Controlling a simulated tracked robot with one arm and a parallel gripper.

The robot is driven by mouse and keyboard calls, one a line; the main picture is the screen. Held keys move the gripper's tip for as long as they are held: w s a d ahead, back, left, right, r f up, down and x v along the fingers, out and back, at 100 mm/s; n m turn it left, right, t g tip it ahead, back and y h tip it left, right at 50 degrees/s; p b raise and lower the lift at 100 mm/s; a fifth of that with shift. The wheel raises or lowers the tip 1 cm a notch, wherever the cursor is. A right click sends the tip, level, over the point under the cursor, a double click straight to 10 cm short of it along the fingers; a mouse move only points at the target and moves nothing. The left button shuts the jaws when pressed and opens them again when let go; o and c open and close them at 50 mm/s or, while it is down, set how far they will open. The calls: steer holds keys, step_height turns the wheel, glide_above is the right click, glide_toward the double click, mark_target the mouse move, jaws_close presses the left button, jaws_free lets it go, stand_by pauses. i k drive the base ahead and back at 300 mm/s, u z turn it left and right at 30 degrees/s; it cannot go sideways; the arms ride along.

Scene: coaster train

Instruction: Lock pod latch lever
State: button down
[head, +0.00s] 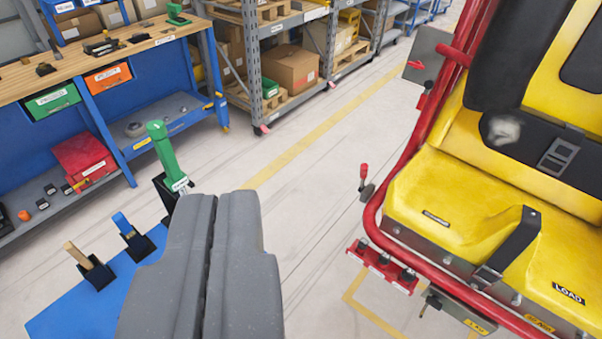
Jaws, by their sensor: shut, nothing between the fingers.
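The pod (450,195) is a yellow seat in a red tube frame on the right, cut off by the picture's edge. A small lever with a red knob (364,172) stands upright beside the frame's left side. Another red handle (416,65) is by a grey plate higher on the frame. I cannot tell which one is the latch lever. My gripper (218,200) is shut and empty at the lower middle, left of the pod and apart from both levers. It hides part of the floor and of a blue board.
A blue board (75,310) at lower left carries upright green (162,150), blue (124,225) and tan (77,255) handles in black holders. A workbench (100,65) and shelves (290,105) line the left and back. The floor between shelves and pod is clear.

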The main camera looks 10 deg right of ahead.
mark_target(364, 167)
steer(key=u, duration=2.2)
steer(key=k, duration=2.2)
steer(key=z, duration=1.75)
steer(key=i, duration=1)
steer(key=z, duration=0.05)
